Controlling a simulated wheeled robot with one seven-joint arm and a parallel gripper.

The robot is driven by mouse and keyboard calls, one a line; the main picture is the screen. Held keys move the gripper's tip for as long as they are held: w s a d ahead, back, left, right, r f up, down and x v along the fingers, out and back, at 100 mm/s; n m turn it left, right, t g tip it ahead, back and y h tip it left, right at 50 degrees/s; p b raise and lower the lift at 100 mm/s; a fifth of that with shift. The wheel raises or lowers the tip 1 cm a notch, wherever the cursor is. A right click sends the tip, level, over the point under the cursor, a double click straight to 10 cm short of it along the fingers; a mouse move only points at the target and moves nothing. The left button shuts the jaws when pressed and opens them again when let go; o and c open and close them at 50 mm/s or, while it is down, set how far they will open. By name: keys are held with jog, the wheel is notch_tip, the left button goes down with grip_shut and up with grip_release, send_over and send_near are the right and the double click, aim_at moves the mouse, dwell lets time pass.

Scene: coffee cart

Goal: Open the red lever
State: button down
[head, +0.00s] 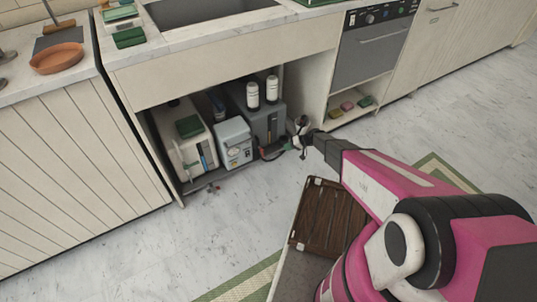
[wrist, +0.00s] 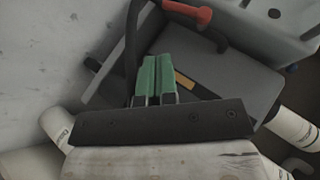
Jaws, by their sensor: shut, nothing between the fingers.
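The red lever (wrist: 189,12) shows at the top of the wrist view, a short red handle next to a dark tube, in front of a grey box (wrist: 225,78). In the head view the grey box (head: 262,118) stands at the right in the open cabinet, with a small red part low in front of it. My gripper (wrist: 158,60) has green fingers pressed together and empty. Its tips are below and left of the lever, apart from it in the picture. In the head view my gripper (head: 289,146) is at the cabinet's right side, small and partly hidden by the wrist.
A white container (head: 234,143) and a beige box (head: 184,140) stand left of the grey box. Two white bottles (head: 262,92) stand above it. The cabinet side wall (head: 306,88) is close to my wrist. A brown crate (head: 328,215) is below my arm. The floor in front is open.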

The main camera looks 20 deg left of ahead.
aim_at(262, 152)
jog(key=s+a+f+m, duration=0.3)
jog(key=a+f+m, duration=0.1)
jog(key=a, duration=0.6)
jog(key=shift+s+a+f, duration=0.2)
jog(key=shift+s+f, duration=0.1)
jog(key=shift+f, duration=0.35)
